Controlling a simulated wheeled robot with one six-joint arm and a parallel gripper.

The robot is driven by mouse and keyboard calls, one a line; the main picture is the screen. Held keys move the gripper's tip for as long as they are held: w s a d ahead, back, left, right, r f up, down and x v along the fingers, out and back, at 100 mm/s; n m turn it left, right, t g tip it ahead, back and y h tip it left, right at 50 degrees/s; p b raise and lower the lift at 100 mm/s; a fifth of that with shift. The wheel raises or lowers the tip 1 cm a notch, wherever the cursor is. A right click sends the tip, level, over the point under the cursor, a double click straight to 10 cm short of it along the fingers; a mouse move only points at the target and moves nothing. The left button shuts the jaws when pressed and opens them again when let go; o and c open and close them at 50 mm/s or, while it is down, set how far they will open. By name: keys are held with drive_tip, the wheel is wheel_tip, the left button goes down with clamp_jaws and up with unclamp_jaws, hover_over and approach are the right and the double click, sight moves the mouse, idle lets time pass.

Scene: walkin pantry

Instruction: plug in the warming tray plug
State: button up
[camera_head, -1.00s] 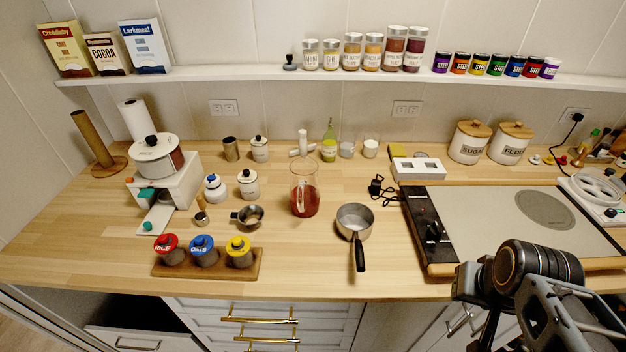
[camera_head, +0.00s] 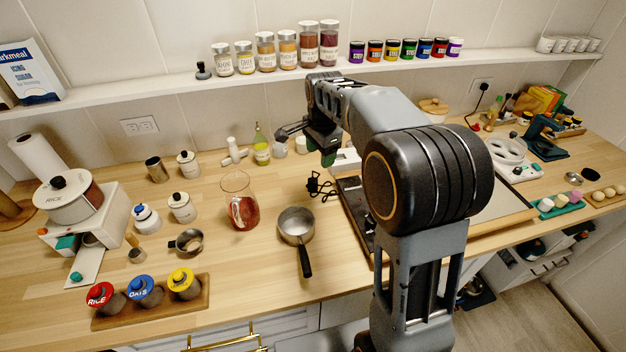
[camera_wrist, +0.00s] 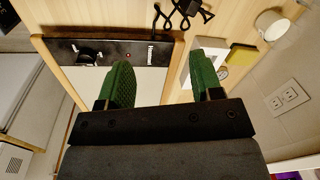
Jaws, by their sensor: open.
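The black plug (camera_head: 318,186) lies with its coiled cord on the wooden counter, left of the warming tray (camera_head: 352,200). The plug and cord also show at the top of the wrist view (camera_wrist: 190,10). The tray has a dark control panel and a pale top, partly hidden behind my arm. My gripper (camera_wrist: 163,80) is open and empty, its green fingers apart above the tray's panel end. In the head view my gripper (camera_head: 318,148) is beyond the plug, near the wall. A double wall outlet (camera_wrist: 287,97) is at the right of the wrist view.
A saucepan (camera_head: 296,226) and a glass jug (camera_head: 240,205) stand left of the plug. A white box (camera_wrist: 205,58) and a yellow block (camera_wrist: 242,56) lie near the fingers. A shelf (camera_head: 300,78) with jars runs above. Another outlet (camera_head: 140,126) is at left.

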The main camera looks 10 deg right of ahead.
drive_tip(key=w+f+m+g+p, duration=0.1)
drive_tip(key=w+f+m, duration=0.2)
drive_tip(key=w+m, duration=0.3)
drive_tip(key=p, duration=0.2)
hover_over(313, 180)
wheel_tip(313, 180, down, 9)
drive_tip(key=shift+d+r, duration=0.15)
drive_tip(key=shift+r, duration=0.05)
drive_tip(key=shift+f+p, duration=0.8)
drive_tip(key=shift+f, duration=1.85)
drive_tip(key=shift+a, duration=0.2)
drive_tip(key=shift+c, duration=0.2)
drive_tip(key=c, duration=1)
drive_tip(key=shift+r, duration=0.1)
